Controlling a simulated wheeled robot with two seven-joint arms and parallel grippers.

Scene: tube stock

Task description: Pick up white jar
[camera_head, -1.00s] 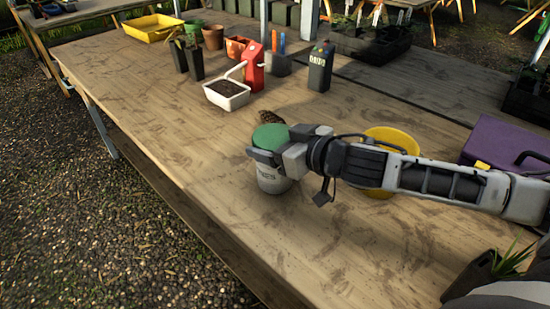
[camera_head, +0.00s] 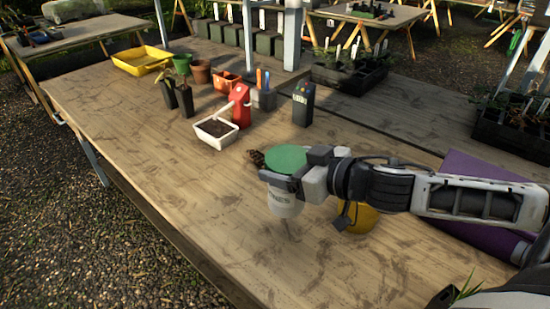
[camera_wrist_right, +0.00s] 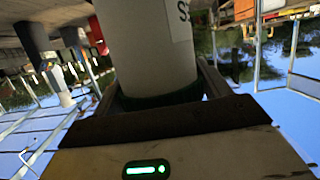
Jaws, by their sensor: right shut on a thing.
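The white jar (camera_head: 285,204) has a green lid (camera_head: 287,159) and dark lettering on its side. My right gripper (camera_head: 282,181) is shut on it just below the lid, coming from the right. The jar is upright or nearly so and appears held above the wooden table. In the right wrist view the jar's pale body (camera_wrist_right: 150,45) fills the upper middle between the fingers, with part of its label showing. The left gripper is not in view.
A purple case (camera_head: 470,226) lies at the right. A white tray of soil (camera_head: 214,132) and a red box (camera_head: 241,106) stand farther back. The table's left front (camera_head: 200,215) is clear.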

